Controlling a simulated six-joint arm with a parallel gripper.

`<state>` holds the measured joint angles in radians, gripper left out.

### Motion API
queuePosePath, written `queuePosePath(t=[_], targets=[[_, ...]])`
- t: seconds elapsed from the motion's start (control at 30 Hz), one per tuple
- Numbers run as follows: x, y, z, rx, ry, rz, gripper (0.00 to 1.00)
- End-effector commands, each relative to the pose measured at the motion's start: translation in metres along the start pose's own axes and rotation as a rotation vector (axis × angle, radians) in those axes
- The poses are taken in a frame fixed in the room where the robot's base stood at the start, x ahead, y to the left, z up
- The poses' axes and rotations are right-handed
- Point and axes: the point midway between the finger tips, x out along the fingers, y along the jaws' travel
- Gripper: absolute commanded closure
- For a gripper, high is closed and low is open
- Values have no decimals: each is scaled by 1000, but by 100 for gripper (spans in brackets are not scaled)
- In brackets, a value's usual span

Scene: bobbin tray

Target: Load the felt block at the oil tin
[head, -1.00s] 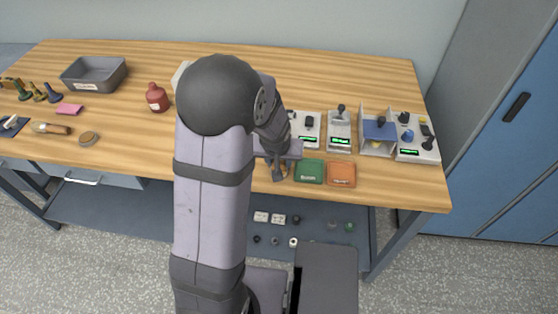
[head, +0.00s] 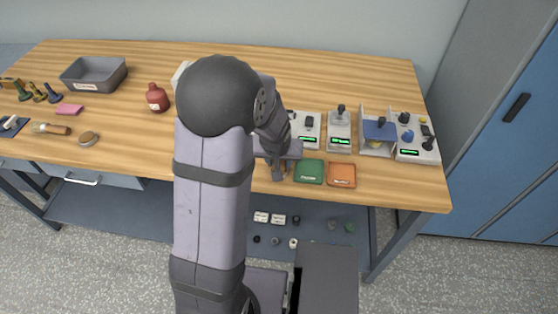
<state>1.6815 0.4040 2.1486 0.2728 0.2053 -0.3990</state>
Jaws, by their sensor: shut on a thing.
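A red, round-shouldered container with a pale label (head: 157,98), which looks like the oil tin, stands on the left half of the bench. A flat pink block (head: 69,110), possibly the felt block, lies further left, in front of a grey bin. My gripper (head: 278,174) is near the bench's front edge, just left of a green square pad. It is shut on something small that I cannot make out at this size. My own arm hides the bench left of the gripper and most of a pale object behind it.
The grey bin (head: 94,74) stands at the back left. A brush (head: 52,129) and a round tan disc (head: 88,139) lie at the front left. Green (head: 309,171) and orange (head: 341,175) pads lie right of my gripper, before several devices with lit displays.

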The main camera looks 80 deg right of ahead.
Motion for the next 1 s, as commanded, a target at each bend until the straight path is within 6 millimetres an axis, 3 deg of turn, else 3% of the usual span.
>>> queuePosePath(t=[1.0], targets=[[-62,0,-26,0,-1,0,84]])
